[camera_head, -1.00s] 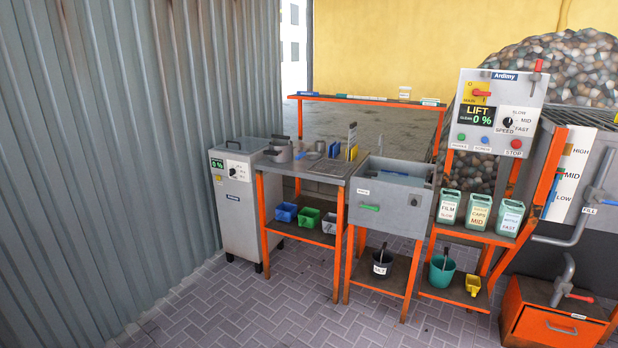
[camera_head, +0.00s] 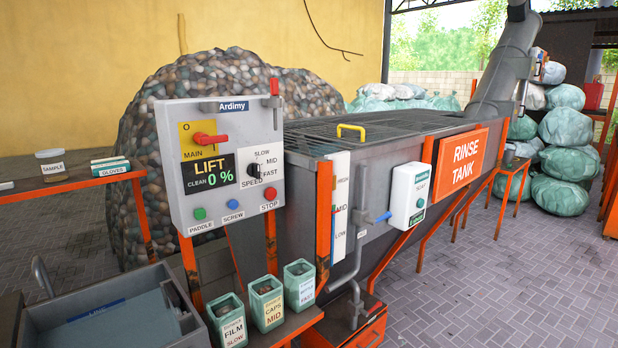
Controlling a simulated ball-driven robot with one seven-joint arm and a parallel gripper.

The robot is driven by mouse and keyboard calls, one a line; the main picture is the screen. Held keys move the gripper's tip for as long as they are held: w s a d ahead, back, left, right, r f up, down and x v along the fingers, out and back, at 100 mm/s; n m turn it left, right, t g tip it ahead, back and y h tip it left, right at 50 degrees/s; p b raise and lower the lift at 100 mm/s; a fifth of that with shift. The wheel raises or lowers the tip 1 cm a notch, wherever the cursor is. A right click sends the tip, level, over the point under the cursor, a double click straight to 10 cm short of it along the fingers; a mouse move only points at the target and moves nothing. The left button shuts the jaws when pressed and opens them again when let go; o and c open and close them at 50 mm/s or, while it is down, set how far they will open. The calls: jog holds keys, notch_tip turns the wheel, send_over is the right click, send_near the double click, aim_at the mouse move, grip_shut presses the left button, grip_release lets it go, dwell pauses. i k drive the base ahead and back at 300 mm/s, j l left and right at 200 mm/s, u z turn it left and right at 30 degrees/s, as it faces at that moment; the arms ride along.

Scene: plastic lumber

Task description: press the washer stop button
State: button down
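The grey washer control panel (camera_head: 180,178) stands upright left of the middle, marked "Ardimy". Its red stop button (camera_head: 270,193) is at the lower right, above the word STOP. A green paddle button (camera_head: 200,213) and a blue screw button (camera_head: 233,204) sit to its left. Above them are a red main switch (camera_head: 210,139), a screen (camera_head: 208,173) reading LIFT, CLEAN 0 %, and a black speed knob (camera_head: 253,171). Nothing covers the stop button. My gripper is not in view.
Several labelled containers (camera_head: 267,303) stand below the panel. A grey basin (camera_head: 105,288) is at lower left. The rinse tank (camera_head: 390,128), its pipes and a white-green box (camera_head: 411,196) are to the right. Open paved floor (camera_head: 500,270) lies at the lower right.

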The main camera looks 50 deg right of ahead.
aim_at(270, 193)
jog(key=i+j+z, duration=0.7)
jog(key=j+z, duration=0.15)
jog(key=i+j+z, duration=0.15)
jog(key=j+z, duration=0.15)
jog(key=j, duration=0.15)
jog(key=i+j+z, duration=0.15)
jog(key=j+z, duration=0.15)
jog(key=j, duration=0.1)
